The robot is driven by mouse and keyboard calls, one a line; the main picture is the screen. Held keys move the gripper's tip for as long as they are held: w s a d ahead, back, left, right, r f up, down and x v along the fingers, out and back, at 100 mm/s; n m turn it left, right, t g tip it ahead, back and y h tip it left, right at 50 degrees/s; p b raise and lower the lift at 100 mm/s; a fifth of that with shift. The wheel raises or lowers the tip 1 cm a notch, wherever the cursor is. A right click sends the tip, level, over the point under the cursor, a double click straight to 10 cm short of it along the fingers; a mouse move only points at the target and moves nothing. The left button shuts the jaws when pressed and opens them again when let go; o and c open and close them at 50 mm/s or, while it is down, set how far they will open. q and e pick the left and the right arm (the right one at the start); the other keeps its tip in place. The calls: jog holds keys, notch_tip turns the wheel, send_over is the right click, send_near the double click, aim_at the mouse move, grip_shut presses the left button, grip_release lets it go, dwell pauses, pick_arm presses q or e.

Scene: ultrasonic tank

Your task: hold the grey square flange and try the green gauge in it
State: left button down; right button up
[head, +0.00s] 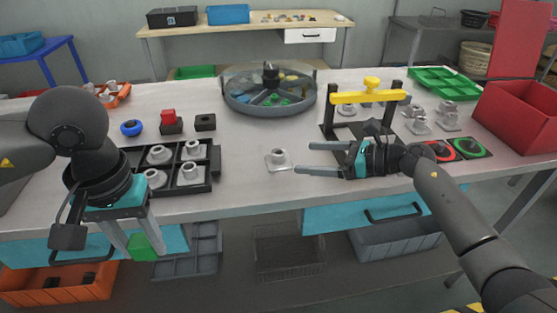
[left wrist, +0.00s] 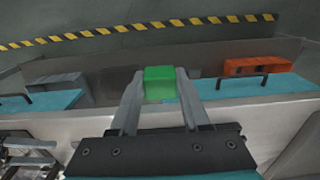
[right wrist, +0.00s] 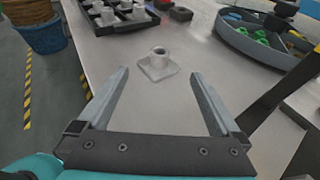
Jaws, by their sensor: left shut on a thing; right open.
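The grey square flange (head: 278,160) stands on the table with its square base down and its round neck up. It also shows in the right wrist view (right wrist: 158,63), just beyond the fingertips. My right gripper (head: 303,158) is open and empty, its fingers pointing at the flange from the right without touching it. The green gauge shows as a green block (left wrist: 159,84) between the fingertips of my left gripper (head: 140,246). The left gripper is shut on it and holds it at the front of the table, over the table's edge. The gauge's far side is hidden.
A black tray (head: 215,160) with several flanges lies left of the grey flange. A round divided bin (head: 268,100) stands behind. A black and yellow frame (head: 368,98) stands behind the right gripper. Red and green round pads (head: 468,147) and a red bin (head: 520,117) are at right.

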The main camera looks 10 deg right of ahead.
aim_at(285, 157)
jog(key=x, duration=0.8)
jog(key=shift+a, duration=0.1)
grip_shut()
jog(key=shift+c, duration=1.9)
grip_release()
jog(key=shift+s, duration=0.1)
